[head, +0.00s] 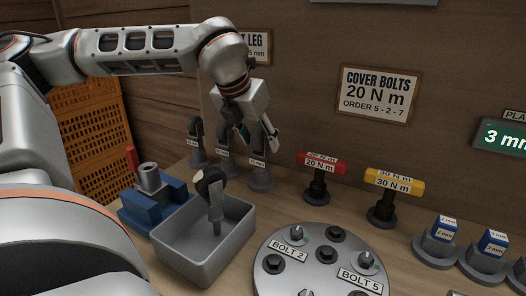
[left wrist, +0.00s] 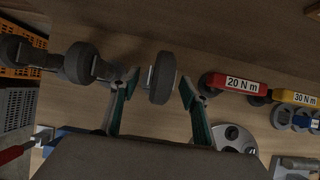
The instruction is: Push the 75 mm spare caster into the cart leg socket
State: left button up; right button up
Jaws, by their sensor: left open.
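My left gripper (head: 258,138) is open at the rightmost of three casters on stands. In the left wrist view, this caster (left wrist: 162,78) has a dark grey wheel and stands between the spread fingers (left wrist: 156,98), with gaps visible on both sides. Its small label in the head view is too small to read surely. The other two stand casters are left of it, one at the far left (head: 196,130). The cart leg socket (head: 148,174) is a grey upright tube in a blue vise with a red handle. My right gripper is out of view.
A grey bin (head: 205,245) in front holds another caster (head: 214,200), stem down. Right of the gripper stand a red 20 N m tool (head: 320,165) and a yellow 30 N m tool (head: 392,182). A round bolt plate (head: 318,262) lies in front. An orange crate (head: 95,135) is at left.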

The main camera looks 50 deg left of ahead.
pick_arm(q)
jog(key=shift+x, duration=1.2)
jog(key=shift+r, duration=0.1)
grip_shut()
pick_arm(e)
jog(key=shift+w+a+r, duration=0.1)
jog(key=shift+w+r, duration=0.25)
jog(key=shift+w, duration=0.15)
pick_arm(q)
jog(key=shift+r, duration=0.15)
notch_tip(320, 180, up, 20)
jog(key=p, duration=0.1)
jog(key=shift+p, duration=0.35)
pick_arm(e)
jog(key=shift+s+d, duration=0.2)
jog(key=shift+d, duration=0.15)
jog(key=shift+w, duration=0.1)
pick_arm(q)
jog(key=shift+s, duration=0.1)
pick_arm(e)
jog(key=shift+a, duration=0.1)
